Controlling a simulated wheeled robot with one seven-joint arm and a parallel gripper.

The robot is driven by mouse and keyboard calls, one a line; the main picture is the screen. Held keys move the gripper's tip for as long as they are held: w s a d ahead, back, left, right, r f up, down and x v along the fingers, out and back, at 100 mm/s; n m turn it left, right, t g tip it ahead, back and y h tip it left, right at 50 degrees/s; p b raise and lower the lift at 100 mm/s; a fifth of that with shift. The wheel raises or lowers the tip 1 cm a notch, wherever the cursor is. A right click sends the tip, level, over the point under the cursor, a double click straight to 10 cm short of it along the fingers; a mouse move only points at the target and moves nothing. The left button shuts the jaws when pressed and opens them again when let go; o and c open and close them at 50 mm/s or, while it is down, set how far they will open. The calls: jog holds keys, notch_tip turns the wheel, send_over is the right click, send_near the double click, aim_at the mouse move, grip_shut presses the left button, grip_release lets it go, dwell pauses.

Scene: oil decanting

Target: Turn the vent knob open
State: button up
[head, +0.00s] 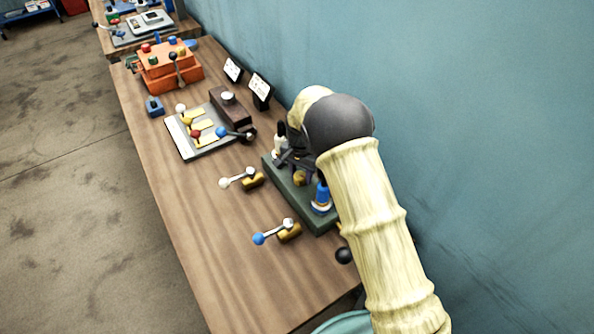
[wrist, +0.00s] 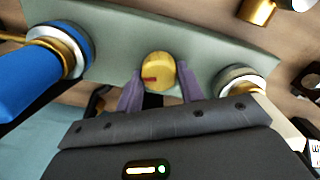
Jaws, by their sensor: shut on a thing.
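The vent knob (wrist: 158,72) is a round yellow knob with a red mark on its face, on a grey-green panel (wrist: 110,50). In the wrist view the red mark points left. My gripper (wrist: 158,90) has its two purple-grey fingers on either side of the knob and is shut on it. In the head view the knob (head: 299,178) shows as a small gold shape on the dark green base (head: 318,220). My arm and gripper (head: 296,160) hide part of that base.
A blue-handled fitting (wrist: 40,65) and a white-handled fitting (wrist: 240,82) flank the knob. Brass valves with a white-ended lever (head: 236,179) and a blue-ended lever (head: 272,233) lie left of the base. The wall is close on the right; the table's left front is clear.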

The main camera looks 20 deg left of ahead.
aim_at(300, 175)
jog(key=shift+s+a+f+m, duration=0.1)
jog(key=shift+s+m, duration=0.1)
jog(key=shift+m, duration=0.55)
jog(key=shift+s+f+m, duration=0.1)
jog(key=shift+s+m, duration=0.05)
jog(key=shift+m, duration=0.6)
jog(key=o, duration=1)
jog(key=shift+s+a+r, duration=0.1)
jog(key=shift+a+r, duration=0.05)
jog(key=shift+w+d+r, duration=0.15)
jog(key=shift+w+d, duration=0.05)
jog(key=shift+w, duration=0.05)
notch_tip(300, 175, up, 17)
jog(key=shift+r+b, duration=0.1)
jog(key=shift+b, duration=0.9)
jog(key=shift+a, duration=0.1)
